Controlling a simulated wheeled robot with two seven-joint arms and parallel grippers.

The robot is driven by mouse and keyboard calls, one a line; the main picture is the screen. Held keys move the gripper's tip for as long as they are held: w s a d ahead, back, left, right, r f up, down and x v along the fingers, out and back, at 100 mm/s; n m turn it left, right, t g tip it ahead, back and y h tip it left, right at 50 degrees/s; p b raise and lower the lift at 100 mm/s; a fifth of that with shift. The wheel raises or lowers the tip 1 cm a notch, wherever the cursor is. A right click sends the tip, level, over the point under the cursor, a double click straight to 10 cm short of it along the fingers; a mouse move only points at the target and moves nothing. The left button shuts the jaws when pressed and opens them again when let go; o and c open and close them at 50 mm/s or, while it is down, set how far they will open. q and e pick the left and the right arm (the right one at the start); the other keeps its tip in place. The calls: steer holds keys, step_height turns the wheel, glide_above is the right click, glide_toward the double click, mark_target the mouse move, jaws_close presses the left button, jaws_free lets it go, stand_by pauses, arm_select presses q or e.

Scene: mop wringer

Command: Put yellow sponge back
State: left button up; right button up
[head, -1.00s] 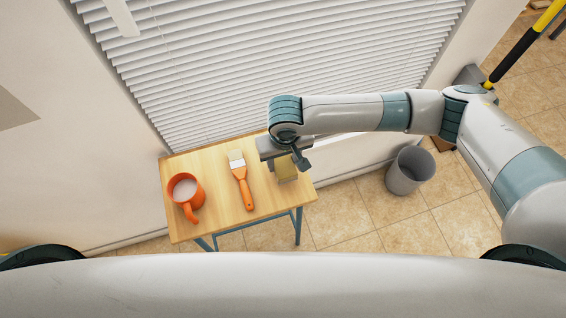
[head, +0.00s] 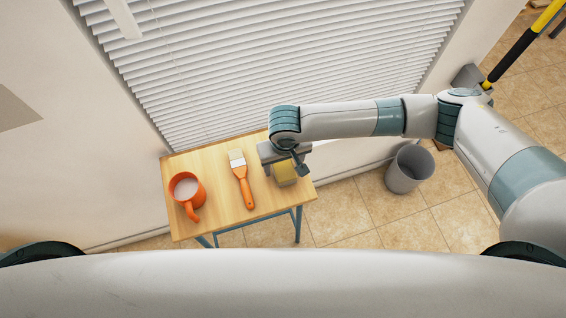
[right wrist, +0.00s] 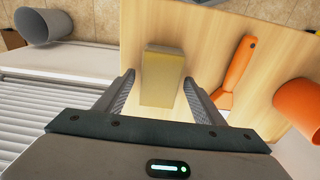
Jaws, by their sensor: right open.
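The yellow sponge (head: 285,173) rests on the right part of the small wooden table (head: 215,215). In the right wrist view the sponge (right wrist: 163,76) lies between and just ahead of my open fingers, with a gap on each side. My right gripper (head: 284,166) is over the table's right end, at the sponge's far side, and it hides part of the sponge in the head view. The right gripper (right wrist: 163,92) is open and holds nothing. My left gripper is not in view.
An orange-handled brush (head: 242,180) lies left of the sponge. An orange mug (head: 186,190) stands at the table's left. A grey bin (head: 409,169) stands on the floor to the right. Window blinds (head: 270,70) rise behind the table.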

mark_target(284, 169)
steer(key=shift+r, duration=0.1)
step_height(284, 169, up, 12)
steer(key=s+b, duration=0.1)
steer(key=b, duration=0.1)
steer(key=shift+d, duration=0.15)
